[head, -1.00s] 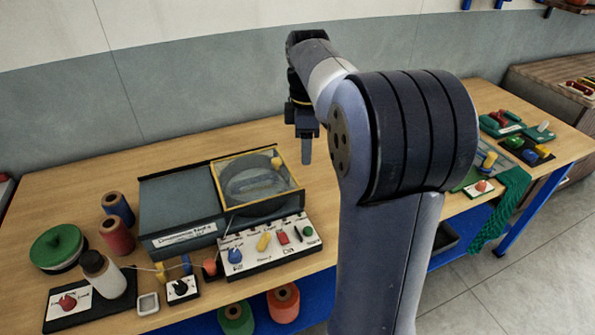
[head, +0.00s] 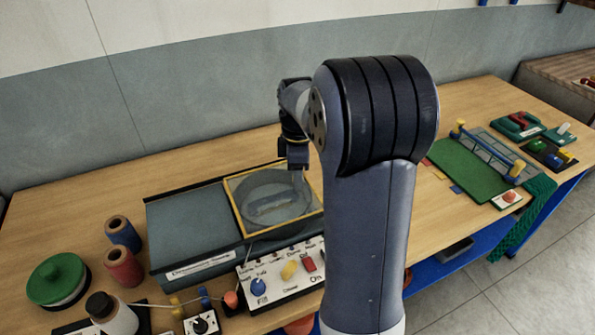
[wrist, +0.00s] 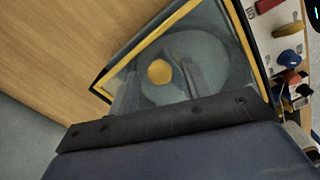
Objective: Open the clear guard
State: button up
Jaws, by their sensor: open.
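The clear guard (head: 238,203) is a see-through lid in a yellow frame, lying shut over a round drum on the right part of a grey machine (head: 185,228). In the wrist view the guard (wrist: 215,55) lies ahead, with its round yellow knob (wrist: 160,71) near the middle of the picture. My gripper (head: 297,172) is open, pointing down over the guard's far right corner in the head view. It hides the knob there. I cannot tell whether the fingers touch it.
A white control panel (head: 283,280) with coloured knobs stands at the machine's front. Spools (head: 122,265), a green-lidded pot (head: 57,280) and a bottle (head: 110,315) stand at the left. A green mat (head: 465,172) lies at the right. Bare table lies behind the machine.

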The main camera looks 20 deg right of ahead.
jog(key=shift+c, duration=0.6)
grip_shut()
